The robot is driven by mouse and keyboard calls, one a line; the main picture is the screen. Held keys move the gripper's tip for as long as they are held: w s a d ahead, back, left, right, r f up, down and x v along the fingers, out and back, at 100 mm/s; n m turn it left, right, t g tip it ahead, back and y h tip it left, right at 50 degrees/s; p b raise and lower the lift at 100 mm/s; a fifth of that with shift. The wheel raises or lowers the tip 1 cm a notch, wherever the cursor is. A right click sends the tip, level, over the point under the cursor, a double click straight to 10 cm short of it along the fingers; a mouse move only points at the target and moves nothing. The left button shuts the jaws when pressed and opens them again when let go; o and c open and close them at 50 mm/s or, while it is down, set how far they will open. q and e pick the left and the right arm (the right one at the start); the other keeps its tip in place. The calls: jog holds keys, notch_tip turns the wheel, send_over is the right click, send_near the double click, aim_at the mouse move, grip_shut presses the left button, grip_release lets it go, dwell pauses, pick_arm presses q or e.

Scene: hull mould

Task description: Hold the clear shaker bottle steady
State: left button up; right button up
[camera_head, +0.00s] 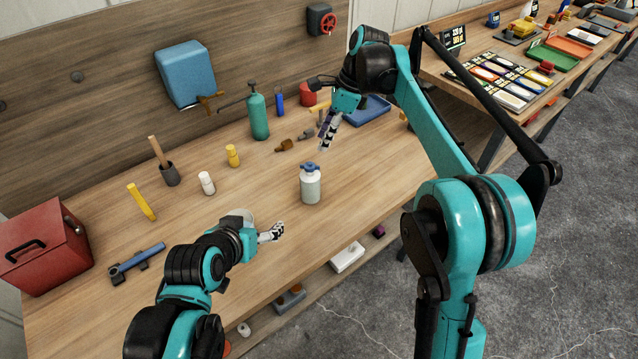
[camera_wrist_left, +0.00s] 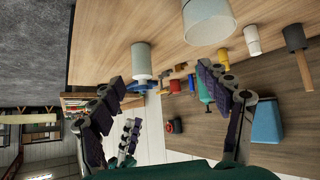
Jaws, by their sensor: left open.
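The shaker bottle (camera_head: 310,186) stands upright on the workbench, pale and cloudy with a blue lid. It also shows in the left wrist view (camera_wrist_left: 141,58), upside down in the picture. My left gripper (camera_head: 272,232) is open and empty, to the lower left of the bottle and apart from it. Its spread fingers show in the left wrist view (camera_wrist_left: 160,88). My right gripper (camera_head: 328,134) is above the bench, behind and a little right of the bottle, apart from it. Whether its fingers are open is unclear.
A pale cup (camera_wrist_left: 208,24) stands close to my left gripper, partly hidden behind it in the head view (camera_head: 240,215). A white-capped jar (camera_head: 207,184), yellow bottle (camera_head: 233,156) and green bottle (camera_head: 258,115) stand left and behind. The bench around the shaker bottle is clear.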

pick_arm(q)
jog(key=w+d+r+m+t+h, duration=0.2)
jog(key=w+d+r+t+h, duration=0.25)
jog(key=w+d+r, duration=0.6)
jog(key=n+t+y, duration=0.4)
jog(key=n+y, duration=0.4)
jog(key=y, duration=0.1)
send_over(314, 189)
jog(key=s, duration=0.3)
notch_tip(314, 189, down, 10)
jog(key=f+g, duration=0.1)
jog(key=f, duration=0.2)
jog(key=f+g+y, duration=0.1)
jog(key=f+g, duration=0.1)
jog(key=f, duration=0.1)
jog(key=s+d+f+g, duration=0.1)
jog(key=f, duration=0.2)
jog(key=shift+d+m+g+y, duration=0.1)
jog(key=shift+m+g+y, duration=0.15)
jog(key=shift+m+y, duration=0.1)
jog(key=shift+f, duration=0.35)
jog(key=shift+w+f+g, duration=0.2)
jog(key=shift+f+g, duration=0.05)
jog(key=shift+g, duration=0.05)
jog(key=shift+x, duration=3.5)
jog(key=shift+r, duration=0.1)
jog(key=shift+c, duration=0.3)
